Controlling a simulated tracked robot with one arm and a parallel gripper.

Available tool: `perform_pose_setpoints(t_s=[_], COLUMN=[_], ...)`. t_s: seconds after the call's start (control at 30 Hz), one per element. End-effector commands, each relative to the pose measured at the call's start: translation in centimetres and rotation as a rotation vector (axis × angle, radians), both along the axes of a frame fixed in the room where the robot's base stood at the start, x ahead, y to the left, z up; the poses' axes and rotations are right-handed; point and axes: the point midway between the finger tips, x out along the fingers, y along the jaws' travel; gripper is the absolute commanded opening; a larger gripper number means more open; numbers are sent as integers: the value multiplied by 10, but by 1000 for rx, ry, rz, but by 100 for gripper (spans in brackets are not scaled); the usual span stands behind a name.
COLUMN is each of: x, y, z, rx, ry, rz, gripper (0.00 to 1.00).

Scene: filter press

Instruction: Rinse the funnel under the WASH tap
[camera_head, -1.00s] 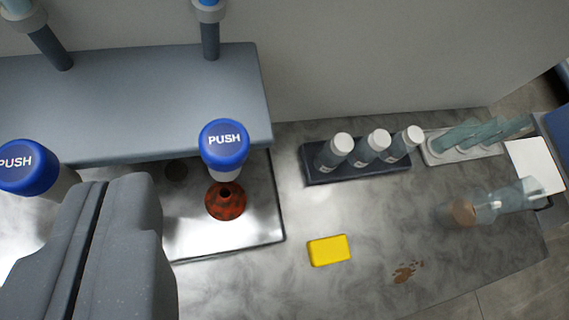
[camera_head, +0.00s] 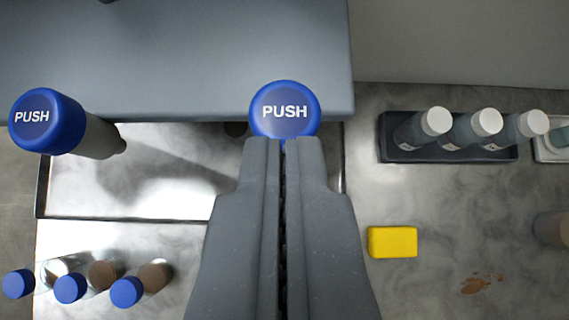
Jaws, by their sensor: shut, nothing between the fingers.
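My gripper (camera_head: 283,145) is shut and empty, its fingertips overlapping the lower edge of the right blue PUSH cap (camera_head: 285,108). I cannot tell whether they touch it. A second blue PUSH cap (camera_head: 46,120) tops the left tap, whose grey spout points right and down. No WASH label is readable on either tap. The red-brown funnel is not visible now. Earlier it stood under the right PUSH cap on the metal tray (camera_head: 190,185), a spot my gripper now covers.
A grey-blue housing (camera_head: 170,60) spans the back. Several blue-capped vials (camera_head: 126,291) stand front left. A yellow block (camera_head: 392,242) and a brown spill (camera_head: 482,284) lie on the right counter. A dark rack (camera_head: 448,150) holds three white-capped bottles.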

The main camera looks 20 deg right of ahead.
Motion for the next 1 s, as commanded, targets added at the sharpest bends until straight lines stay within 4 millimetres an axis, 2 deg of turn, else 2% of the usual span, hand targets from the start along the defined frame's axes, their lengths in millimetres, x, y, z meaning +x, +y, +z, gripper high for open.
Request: perform_pose_setpoints(t_s=[0.5,0.7,1.0], x=[51,49,50], y=[-14,-13,-13], z=[-53,-78,-90], rx=[1,1,0], ry=[4,3,-1], rz=[1,1,1], gripper=[0,0,0])
